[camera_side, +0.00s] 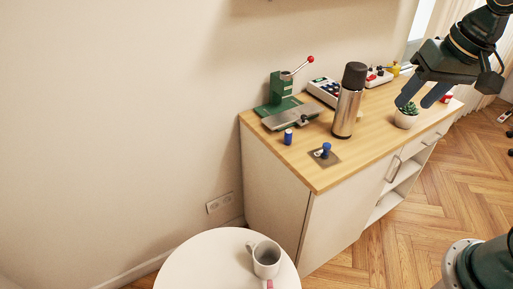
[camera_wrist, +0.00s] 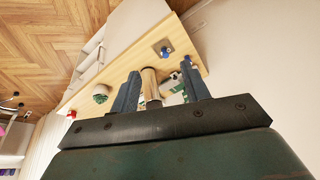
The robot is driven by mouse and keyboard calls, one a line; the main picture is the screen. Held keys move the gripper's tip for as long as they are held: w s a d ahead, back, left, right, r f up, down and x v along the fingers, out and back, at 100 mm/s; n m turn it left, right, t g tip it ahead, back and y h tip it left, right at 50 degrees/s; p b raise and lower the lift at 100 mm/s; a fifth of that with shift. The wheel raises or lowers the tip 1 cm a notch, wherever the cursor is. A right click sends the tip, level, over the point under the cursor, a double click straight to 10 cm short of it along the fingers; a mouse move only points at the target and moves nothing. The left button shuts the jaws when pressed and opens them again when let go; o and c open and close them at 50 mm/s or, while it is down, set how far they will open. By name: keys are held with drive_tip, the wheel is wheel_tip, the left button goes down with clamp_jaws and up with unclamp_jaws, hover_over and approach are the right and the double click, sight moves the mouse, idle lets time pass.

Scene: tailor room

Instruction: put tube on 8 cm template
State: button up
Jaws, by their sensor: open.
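A small blue cylinder (camera_side: 288,136), which may be the tube, stands upright near the left edge of the wooden counter; it also shows in the wrist view (camera_wrist: 187,59), near the right fingertip. A dark square plate (camera_side: 332,160), which may be the template, lies flat by the front edge with a blue-topped knob (camera_side: 326,148) on it. The plate is at the upper middle of the wrist view (camera_wrist: 158,46). My gripper (camera_side: 418,98) is open and empty, above the counter's right part, well away from both; its fingers show in the wrist view (camera_wrist: 160,69).
A tall steel flask (camera_side: 347,110) with a dark cap stands between my gripper and the blue cylinder. A potted plant (camera_side: 407,119) is below my gripper. A green press (camera_side: 283,97) and a keyed device (camera_side: 325,91) stand behind. A mug (camera_side: 266,258) is on a round white table (camera_side: 205,262).

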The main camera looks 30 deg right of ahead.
drive_tip(key=s+a+f+n+t, duration=0.1)
drive_tip(key=s+n, duration=0.3)
drive_tip(key=s, duration=0.6)
drive_tip(key=shift+f+n+t, duration=0.15)
drive_tip(key=shift+n+t, duration=0.15)
